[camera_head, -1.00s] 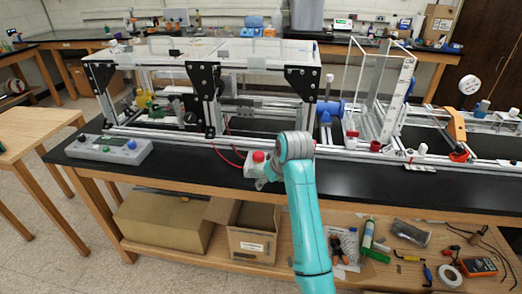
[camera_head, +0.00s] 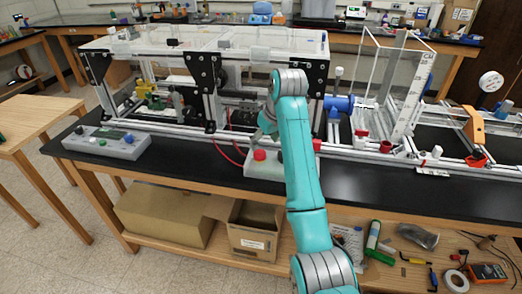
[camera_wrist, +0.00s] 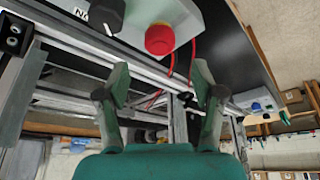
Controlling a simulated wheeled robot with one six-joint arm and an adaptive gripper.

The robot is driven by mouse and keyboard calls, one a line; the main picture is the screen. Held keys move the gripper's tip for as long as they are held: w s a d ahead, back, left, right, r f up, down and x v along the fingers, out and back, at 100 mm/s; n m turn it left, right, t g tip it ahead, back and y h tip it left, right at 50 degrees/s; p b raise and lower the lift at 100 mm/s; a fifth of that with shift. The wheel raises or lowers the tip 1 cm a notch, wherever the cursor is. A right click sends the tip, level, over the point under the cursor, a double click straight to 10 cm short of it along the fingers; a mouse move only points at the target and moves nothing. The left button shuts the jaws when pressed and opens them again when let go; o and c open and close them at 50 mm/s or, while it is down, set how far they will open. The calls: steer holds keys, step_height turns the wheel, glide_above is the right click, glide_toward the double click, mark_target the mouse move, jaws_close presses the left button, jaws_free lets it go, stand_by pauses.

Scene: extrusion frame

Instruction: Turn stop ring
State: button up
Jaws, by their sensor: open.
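A red stop button (camera_head: 260,155) sits on a light grey control box (camera_head: 252,170) at the front of the bench. In the wrist view the button (camera_wrist: 160,40) shows as a round red cap, beside a black knob (camera_wrist: 106,14) on the same box. No separate ring can be made out around the button. My gripper (camera_wrist: 161,84) is open and empty, its two fingers apart, with the button beyond the fingertips and not between them. In the head view my gripper is small and partly hidden by my teal arm, just above and behind the box.
An aluminium extrusion frame (camera_head: 185,128) with a clear-topped enclosure stands close behind the box. Red cables (camera_head: 226,152) run from it beside the box. A grey panel with buttons (camera_head: 105,142) lies at the left. The black bench top (camera_head: 360,186) is clear at the right front.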

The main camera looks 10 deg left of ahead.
mark_target(260, 152)
steer(key=shift+x, duration=3.15)
steer(key=c, duration=1.1)
steer(key=shift+c, duration=0.2)
steer(key=shift+m, duration=0.3)
steer(key=m, duration=0.2)
steer(key=m+t+h, duration=0.1)
steer(key=m, duration=0.1)
steer(key=shift+a+h, duration=0.15)
steer(key=shift+h, duration=0.15)
steer(key=shift+m+h, duration=0.5)
steer(key=shift+m, duration=0.9)
steer(key=shift+m+h, duration=0.5)
steer(key=shift+m, duration=0.9)
